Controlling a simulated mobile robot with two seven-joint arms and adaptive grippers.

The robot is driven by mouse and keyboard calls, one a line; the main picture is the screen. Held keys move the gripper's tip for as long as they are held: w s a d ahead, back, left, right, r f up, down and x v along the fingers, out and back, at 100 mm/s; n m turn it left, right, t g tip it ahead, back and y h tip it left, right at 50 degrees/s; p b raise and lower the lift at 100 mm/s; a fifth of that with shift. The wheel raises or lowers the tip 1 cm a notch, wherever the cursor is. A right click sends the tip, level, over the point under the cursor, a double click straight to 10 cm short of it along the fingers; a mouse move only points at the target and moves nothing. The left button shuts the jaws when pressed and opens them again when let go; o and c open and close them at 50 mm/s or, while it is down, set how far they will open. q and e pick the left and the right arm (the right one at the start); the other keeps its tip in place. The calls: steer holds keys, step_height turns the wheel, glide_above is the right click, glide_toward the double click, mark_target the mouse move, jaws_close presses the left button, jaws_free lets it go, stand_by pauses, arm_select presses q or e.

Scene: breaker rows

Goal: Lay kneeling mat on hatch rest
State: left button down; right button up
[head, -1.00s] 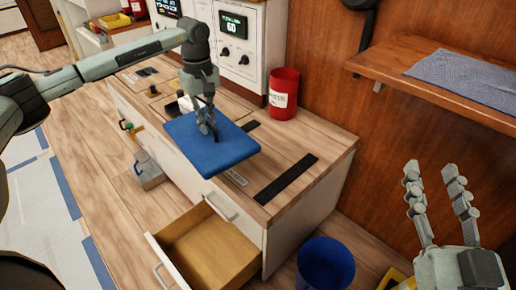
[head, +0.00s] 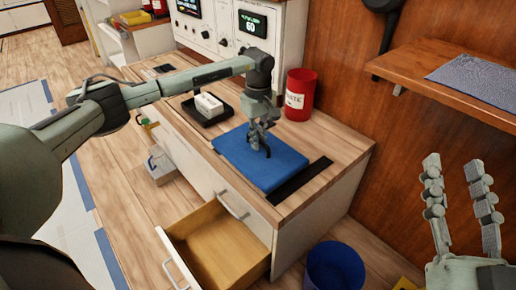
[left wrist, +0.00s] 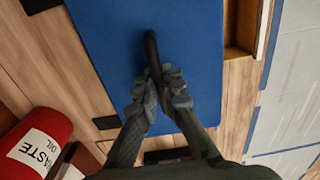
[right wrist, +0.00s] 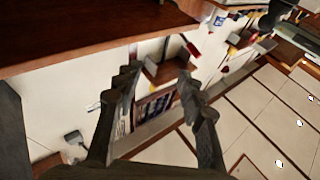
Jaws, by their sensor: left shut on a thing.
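The blue kneeling mat (head: 245,165) lies flat at the counter's front part in the head view, between two dark strips; I cannot tell if it fully touches the surface. My left gripper (head: 262,150) is above it, shut on its dark handle. The handle (left wrist: 152,50) and the mat (left wrist: 185,30) also show in the left wrist view. The hatch rest is probably marked by the dark strips; one strip (head: 300,181) shows right of the mat, the other is mostly hidden. My right gripper (head: 460,195) is open and empty at the right, away from the counter.
A red waste oil can (head: 299,95) stands on the counter behind the mat. A black tray (head: 207,112) with a white item is left of it. An open drawer (head: 215,245) juts out below. A blue bin (head: 334,268) stands on the floor. A wooden shelf (head: 410,65) is at right.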

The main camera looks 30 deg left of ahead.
arm_select(q)
step_height(320, 180, down, 3)
steer(key=shift+f, duration=0.15)
arm_select(e)
steer(key=shift+s+r+t, duration=0.2)
steer(key=shift+r+t, duration=0.2)
steer(key=shift+r, duration=0.15)
arm_select(q)
steer(key=shift+f+b, duration=0.1)
steer(key=shift+b, duration=0.2)
steer(key=c, duration=1.7)
jaws_free()
arm_select(e)
steer(key=shift+d+r, duration=0.1)
steer(key=shift+r, duration=0.1)
arm_select(q)
steer(key=shift+r, duration=0.45)
step_height(320, 180, up, 12)
steer(key=shift+f+p, duration=0.25)
steer(key=shift+p, duration=0.55)
arm_select(e)
step_height(320, 180, down, 6)
steer(key=w+d+g+h, duration=0.1)
steer(key=g, duration=0.2)
steer(key=shift+w, duration=0.4)
